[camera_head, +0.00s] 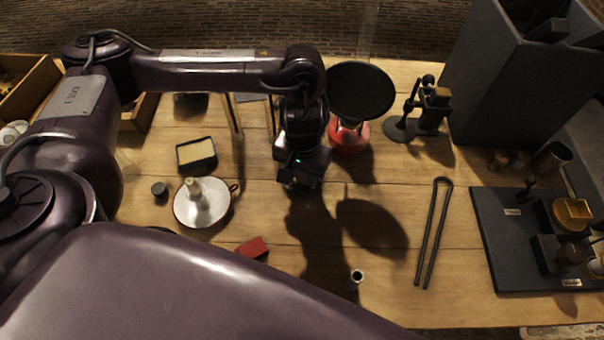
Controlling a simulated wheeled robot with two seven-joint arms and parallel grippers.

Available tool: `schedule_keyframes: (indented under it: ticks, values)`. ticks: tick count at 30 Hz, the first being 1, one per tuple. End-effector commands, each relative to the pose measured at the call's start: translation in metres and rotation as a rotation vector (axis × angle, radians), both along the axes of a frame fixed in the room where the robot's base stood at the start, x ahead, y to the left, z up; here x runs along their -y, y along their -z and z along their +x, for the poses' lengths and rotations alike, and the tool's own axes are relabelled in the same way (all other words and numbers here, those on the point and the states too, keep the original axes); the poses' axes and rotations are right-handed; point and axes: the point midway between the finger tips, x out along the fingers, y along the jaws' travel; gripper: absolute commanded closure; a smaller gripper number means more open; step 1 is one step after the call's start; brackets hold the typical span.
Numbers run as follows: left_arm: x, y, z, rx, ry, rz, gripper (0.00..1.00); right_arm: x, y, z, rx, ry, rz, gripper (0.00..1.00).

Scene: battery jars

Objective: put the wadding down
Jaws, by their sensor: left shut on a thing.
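My left gripper (299,181) reaches in from the left and points down over the middle of the wooden table. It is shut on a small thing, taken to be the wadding. The gripper's dark body and fingers hide nearly all of it, so its shape and colour cannot be made out. The gripper appears to be above the tabletop, with its shadow falling on the boards in front. My right gripper is not in view.
A white dish (183,213) with a pale upright piece stands left. A dark box with a pale top (197,154), red block (252,247), red-based stand with black disc (349,137), and tongs (433,232) lie around. Boards right of the gripper (400,190) are clear.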

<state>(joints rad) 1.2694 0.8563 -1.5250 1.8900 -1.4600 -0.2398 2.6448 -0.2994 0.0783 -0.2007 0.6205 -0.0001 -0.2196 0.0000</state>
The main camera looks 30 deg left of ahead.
Motion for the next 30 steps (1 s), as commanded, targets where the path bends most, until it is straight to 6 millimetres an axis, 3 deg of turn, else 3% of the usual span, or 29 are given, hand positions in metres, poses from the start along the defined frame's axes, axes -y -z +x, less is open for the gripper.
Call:
schedule_keyframes:
  ticks: [6,7,11,20,23,30]
  values:
    - [0.0,0.003,0.0,-0.001,0.001,0.0,0.81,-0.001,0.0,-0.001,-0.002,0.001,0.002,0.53]
    - [0.0,0.002,0.0,0.0,0.001,0.0,0.59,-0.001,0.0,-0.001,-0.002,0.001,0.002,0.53]
    - [0.0,0.002,0.0,0.0,0.001,0.0,0.42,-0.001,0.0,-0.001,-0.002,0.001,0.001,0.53]
    - [0.0,0.0,0.0,0.001,0.001,0.0,0.41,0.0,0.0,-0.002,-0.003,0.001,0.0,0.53]
    - [0.0,-0.014,0.001,0.004,0.002,0.0,0.41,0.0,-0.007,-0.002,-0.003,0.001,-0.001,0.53]
    - [0.0,-0.065,0.002,0.006,0.003,0.0,0.41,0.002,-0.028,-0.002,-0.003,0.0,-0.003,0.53]
